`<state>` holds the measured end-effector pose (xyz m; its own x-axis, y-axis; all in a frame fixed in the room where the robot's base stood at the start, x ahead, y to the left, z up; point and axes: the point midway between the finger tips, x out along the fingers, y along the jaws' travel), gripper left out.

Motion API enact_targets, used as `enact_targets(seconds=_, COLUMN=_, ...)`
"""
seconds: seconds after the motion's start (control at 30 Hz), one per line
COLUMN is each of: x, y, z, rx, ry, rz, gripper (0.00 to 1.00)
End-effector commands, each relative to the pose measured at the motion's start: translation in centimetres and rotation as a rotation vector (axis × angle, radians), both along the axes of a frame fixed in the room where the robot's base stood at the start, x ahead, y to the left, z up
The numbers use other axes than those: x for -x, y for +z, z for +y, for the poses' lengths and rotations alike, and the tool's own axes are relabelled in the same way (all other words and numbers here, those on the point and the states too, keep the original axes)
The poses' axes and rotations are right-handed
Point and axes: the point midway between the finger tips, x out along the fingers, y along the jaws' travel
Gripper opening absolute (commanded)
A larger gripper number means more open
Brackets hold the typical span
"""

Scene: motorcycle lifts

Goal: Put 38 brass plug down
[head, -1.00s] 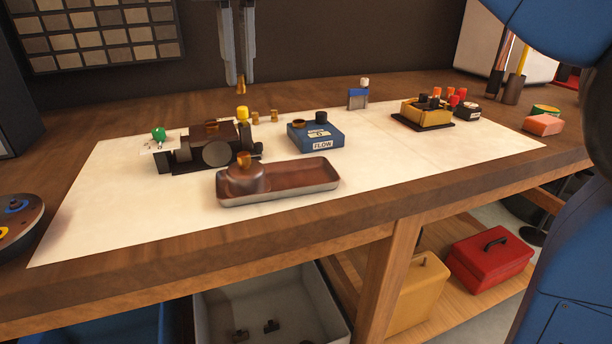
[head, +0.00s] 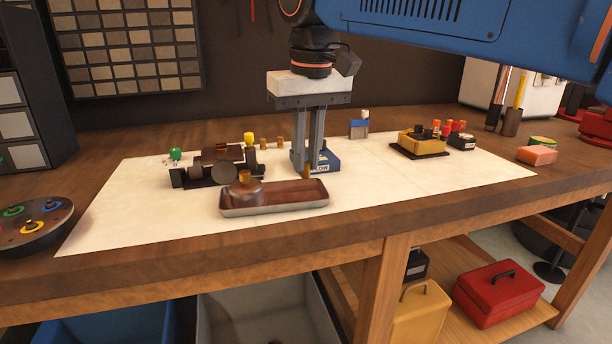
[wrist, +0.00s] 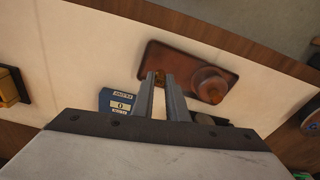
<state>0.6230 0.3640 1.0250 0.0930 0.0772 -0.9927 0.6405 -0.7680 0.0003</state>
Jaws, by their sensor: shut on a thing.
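My gripper (head: 308,172) points down and is shut on a small brass plug (head: 306,171), held at its fingertips. In the wrist view the plug (wrist: 159,77) sits between the fingertips, over the edge of the brown tray (wrist: 178,62). In the head view the tray (head: 300,194) lies just in front of the plug, with a round part bearing another brass piece (head: 245,177) at its left end. The blue FLOW box (head: 328,161) is partly hidden behind my gripper. I cannot tell whether the plug touches anything below it.
A yellow block with knobs (head: 422,144) is at right. The white mat (head: 450,185) is bare at front right.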

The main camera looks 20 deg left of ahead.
Motion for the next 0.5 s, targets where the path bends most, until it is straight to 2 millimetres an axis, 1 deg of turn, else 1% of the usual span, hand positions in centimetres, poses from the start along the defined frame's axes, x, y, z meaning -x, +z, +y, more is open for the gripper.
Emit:
enact_targets(seconds=0.2, x=0.0, y=-2.8, z=-0.1, rx=0.003, ry=0.0, rz=0.002, gripper=0.0)
enact_targets(seconds=0.3, x=0.0, y=-3.7, z=0.0, rx=0.001, ry=0.0, rz=0.001, gripper=0.0)
enact_targets(seconds=0.5, x=0.0, y=-4.0, z=0.0, rx=0.0, ry=0.0, rz=0.0, gripper=0.0)
